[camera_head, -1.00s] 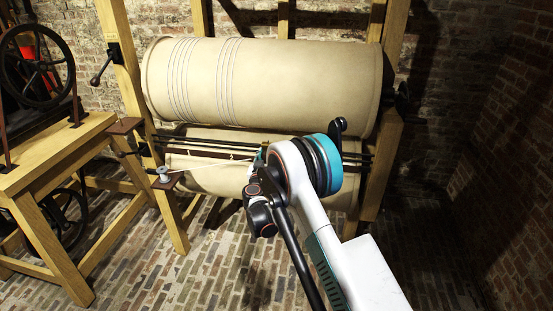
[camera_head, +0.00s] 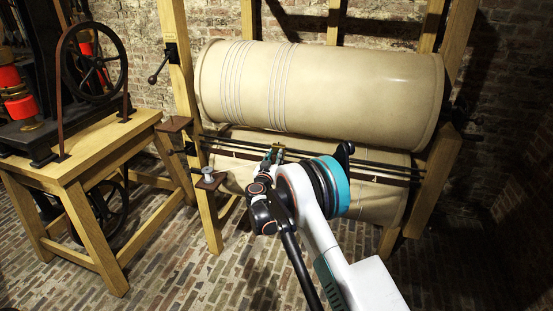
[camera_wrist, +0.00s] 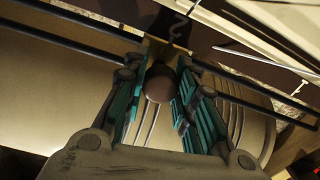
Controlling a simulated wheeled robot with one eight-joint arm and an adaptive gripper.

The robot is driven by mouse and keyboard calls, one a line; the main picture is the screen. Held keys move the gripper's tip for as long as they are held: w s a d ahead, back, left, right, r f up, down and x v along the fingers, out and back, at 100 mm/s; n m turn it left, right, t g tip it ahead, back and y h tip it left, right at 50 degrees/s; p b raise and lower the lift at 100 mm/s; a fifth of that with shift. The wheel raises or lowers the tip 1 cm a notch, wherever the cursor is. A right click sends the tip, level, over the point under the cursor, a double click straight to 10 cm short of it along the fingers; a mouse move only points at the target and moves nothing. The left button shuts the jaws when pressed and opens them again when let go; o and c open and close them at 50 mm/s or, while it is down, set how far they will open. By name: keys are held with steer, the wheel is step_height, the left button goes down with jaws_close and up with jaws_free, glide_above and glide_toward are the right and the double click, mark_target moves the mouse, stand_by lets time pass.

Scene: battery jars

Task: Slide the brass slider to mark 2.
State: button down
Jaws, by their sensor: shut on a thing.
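My gripper (camera_wrist: 160,92) is shut on the round brown knob of the brass slider (camera_wrist: 160,83), held between its teal fingers in the wrist view. Whether the slider lines up exactly with the mark cannot be told. In the head view my gripper (camera_head: 272,156) is at the dark rails (camera_head: 375,172) below the large drum. My fingers and wrist hide most of the slider there.
The large cream drum (camera_head: 340,92) with ring lines hangs above the rails. A second drum (camera_head: 375,200) lies below and behind them. A wooden post (camera_head: 180,75) with a crank stands left. A wooden table (camera_head: 95,150) with a wheel is further left. Brick floor is open in front.

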steer(key=c, duration=1.2)
jaws_free()
steer(key=shift+c, duration=0.2)
steer(key=v, duration=1.2)
